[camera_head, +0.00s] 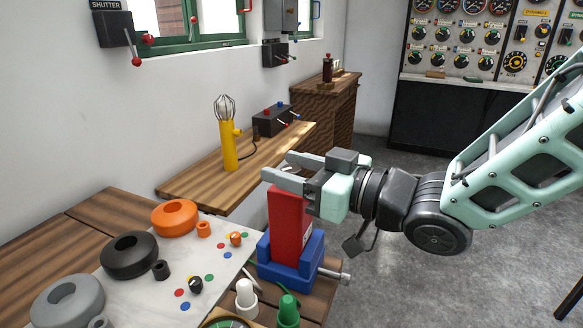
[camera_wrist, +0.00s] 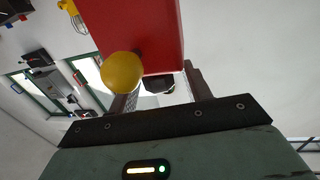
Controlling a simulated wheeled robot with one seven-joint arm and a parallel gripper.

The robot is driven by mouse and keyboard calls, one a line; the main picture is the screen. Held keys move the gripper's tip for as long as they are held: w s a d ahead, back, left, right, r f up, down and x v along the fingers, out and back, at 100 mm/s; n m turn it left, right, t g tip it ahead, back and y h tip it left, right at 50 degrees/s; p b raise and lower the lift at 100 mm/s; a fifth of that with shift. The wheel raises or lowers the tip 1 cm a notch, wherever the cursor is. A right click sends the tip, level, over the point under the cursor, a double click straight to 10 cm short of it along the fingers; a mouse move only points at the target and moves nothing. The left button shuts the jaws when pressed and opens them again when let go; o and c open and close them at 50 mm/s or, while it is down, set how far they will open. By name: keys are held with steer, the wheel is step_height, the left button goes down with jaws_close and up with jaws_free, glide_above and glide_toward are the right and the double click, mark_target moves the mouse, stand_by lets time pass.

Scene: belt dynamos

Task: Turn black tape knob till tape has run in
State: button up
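A red box-like device (camera_head: 287,215) stands upright in a blue clamp-like holder (camera_head: 277,272) on the bench. My gripper (camera_head: 277,166) is at its top, coming from the right, with its fingers apart and hiding part of it. In the wrist view the red device (camera_wrist: 155,30) fills the upper middle, with a yellow ball (camera_wrist: 122,72) on it. A black knob-like part (camera_wrist: 158,85) shows between my two fingers (camera_wrist: 160,90). A gap seems to show between it and the right finger; I cannot tell whether either finger touches it.
A pale board (camera_head: 140,290) holds orange (camera_head: 174,217), black (camera_head: 129,255) and grey (camera_head: 68,303) rings and small coloured pieces. White (camera_head: 246,298) and green (camera_head: 288,311) bottles stand before the holder. A yellow caged lamp (camera_head: 229,145) stands on the shelf behind. The holder's metal handle (camera_head: 335,276) sticks out right.

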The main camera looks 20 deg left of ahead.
steer(key=b+v, duration=0.4)
steer(key=v, duration=1.3)
steer(key=shift+d, duration=0.25)
steer(key=shift+w, duration=0.1)
